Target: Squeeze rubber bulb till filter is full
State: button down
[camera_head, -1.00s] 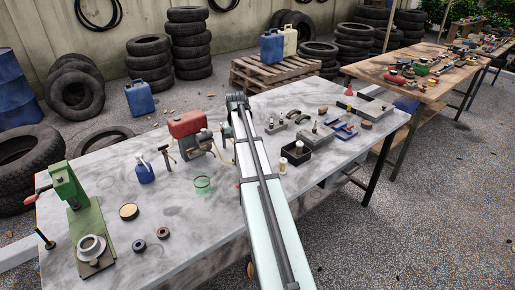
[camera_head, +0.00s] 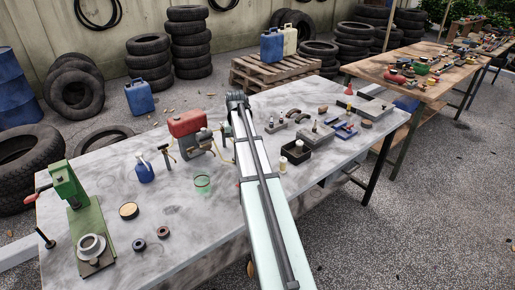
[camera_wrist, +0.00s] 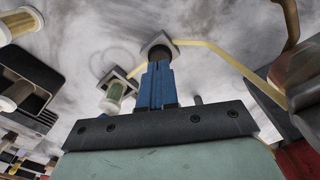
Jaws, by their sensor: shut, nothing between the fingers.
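In the wrist view my gripper (camera_wrist: 158,66) has blue fingers closed together with nothing held. A yellow hose (camera_wrist: 215,52) runs right from there. A clear filter with a greenish body (camera_wrist: 115,92) stands left of the fingers; its fill level is unclear. I cannot clearly make out the rubber bulb. In the head view, the red-tanked compressor engine (camera_head: 187,123) stands on the grey bench (camera_head: 175,215), left of my arm; my fingers are hidden there.
A dark tray (camera_head: 296,158) and several small parts lie right of my arm. The bench's front middle is clear.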

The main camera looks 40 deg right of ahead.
jog(key=shift+f, duration=0.2)
jog(key=shift+f, duration=0.35)
jog(key=shift+f, duration=0.7)
jog(key=shift+r, duration=1.3)
jog(key=shift+f, duration=0.25)
jog(key=shift+f, duration=0.35)
